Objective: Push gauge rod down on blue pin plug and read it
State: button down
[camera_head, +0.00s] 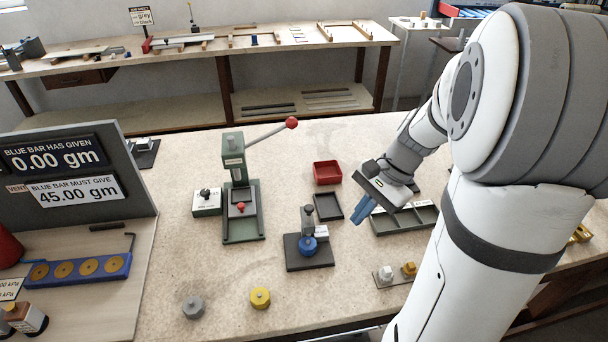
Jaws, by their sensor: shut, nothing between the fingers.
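The blue pin plug (308,246) sits upright on a dark square base plate (323,263) near the middle of the table. A grey gauge rod with a dark top (308,214) stands right above it, with a small white label beside it. Any reading on the label is too small to make out. My gripper (362,214) has blue fingers, is shut and empty, and hangs to the right of the gauge rod, apart from it. It points down and to the left.
A green press (240,225) with a red-knobbed lever stands to the left. A red tray (327,172) and a dark tray (328,206) lie behind the gauge. A yellow knob (260,297) and a grey knob (193,307) stand at the front. Signs (62,155) read 0.00 gm and 45.00 gm.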

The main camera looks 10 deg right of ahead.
aim_at(311, 243)
jog(key=w+d+f+m+y+b, duration=0.1)
jog(key=w+d+f+m+y, duration=0.3)
jog(key=d+f+m, duration=0.3)
jog(key=shift+t, duration=0.4)
jog(key=x, duration=1)
jog(key=shift+w+a+f+p, duration=0.15)
jog(key=shift+w+a+p, duration=0.05)
jog(key=shift+a+p, duration=0.1)
jog(key=a+p, duration=0.1)
jog(key=a, duration=0.2)
jog(key=shift+w+a+f, duration=0.1)
jog(key=shift+a+f, duration=0.05)
jog(key=shift+a, duration=0.45)
jog(key=a+b, duration=0.1)
jog(key=a, duration=0.3)
jog(key=shift+w+f, duration=0.1)
jog(key=shift+w, duration=0.05)
jog(key=shift+d, duration=0.1)
